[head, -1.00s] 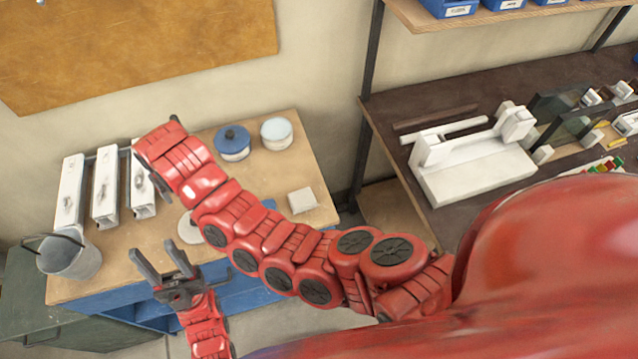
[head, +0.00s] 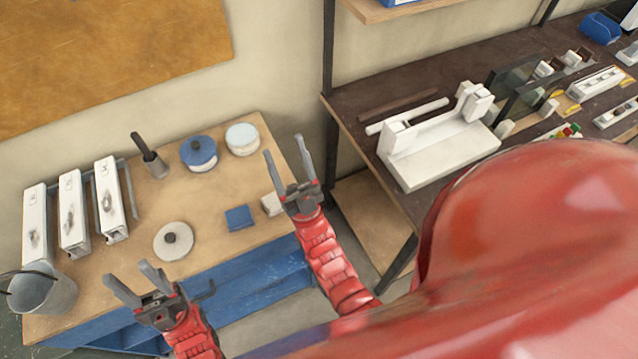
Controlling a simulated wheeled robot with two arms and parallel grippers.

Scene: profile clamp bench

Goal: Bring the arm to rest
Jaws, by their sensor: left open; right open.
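My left gripper (head: 126,272) is at the front edge of the wooden bench (head: 205,255). Its two grey fingers are spread with nothing between them. My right gripper (head: 283,145) is at the right end of the same bench, pointing up in the picture. Its fingers are also apart and empty. Its base partly hides a small whitish block (head: 271,204). No object is held by either arm.
White profiles (head: 72,214) stand at the bench's left, with a grey bucket (head: 45,294) in front. A dark-handled tool (head: 150,158), blue-lidded pot (head: 199,153), pale-lidded tin (head: 243,139), round disc (head: 173,241) and blue block (head: 239,217) are on the bench. A dark shelf (head: 430,95) holds a white fixture (head: 440,150).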

